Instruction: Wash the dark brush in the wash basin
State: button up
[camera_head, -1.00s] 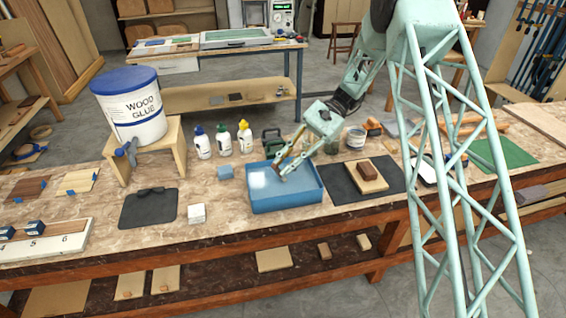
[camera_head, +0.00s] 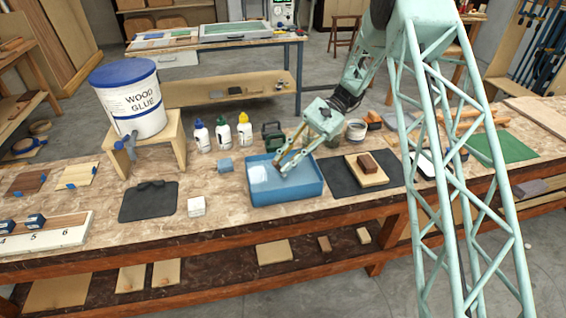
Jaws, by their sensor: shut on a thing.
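The blue wash basin (camera_head: 290,192) stands near the middle of the bench and has pale water or foam at its left end. My gripper (camera_head: 283,170) reaches down into the basin from the upper right, tilted, with its fingertips inside the walls. It is shut on a slim thing with a tan handle (camera_head: 294,136), which I take to be the brush. The dark bristle end is hidden or too small to make out, and I cannot tell whether it touches the water.
Several glue bottles (camera_head: 222,133) and a dark green container (camera_head: 272,136) stand behind the basin. A dark mat (camera_head: 335,178) with wooden blocks lies to its right.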

jog(key=shift+w+d, duration=0.2)
jog(key=shift+d, duration=0.5)
jog(key=shift+w+d, duration=0.15)
jog(key=shift+d, duration=0.5)
jog(key=shift+a, duration=0.1)
jog(key=shift+s+a+p, duration=0.25)
jog(key=shift+a, duration=0.7)
jog(key=shift+s+a+p, duration=0.2)
jog(key=shift+s+a, duration=0.05)
jog(key=shift+a, duration=0.65)
jog(key=shift+s+a+p, duration=0.25)
jog(key=shift+a, duration=0.7)
jog(key=shift+d, duration=0.1)
jog(key=shift+w+d+p, duration=0.2)
jog(key=shift+w+d, duration=0.05)
jog(key=shift+d, duration=0.7)
jog(key=shift+w+d+p, duration=0.15)
jog(key=shift+w+d, duration=0.1)
jog(key=shift+d, duration=0.65)
jog(key=shift+w+d+p, duration=0.2)
jog(key=shift+w+d, duration=0.05)
jog(key=shift+d, duration=0.7)
jog(key=shift+a, duration=0.1)
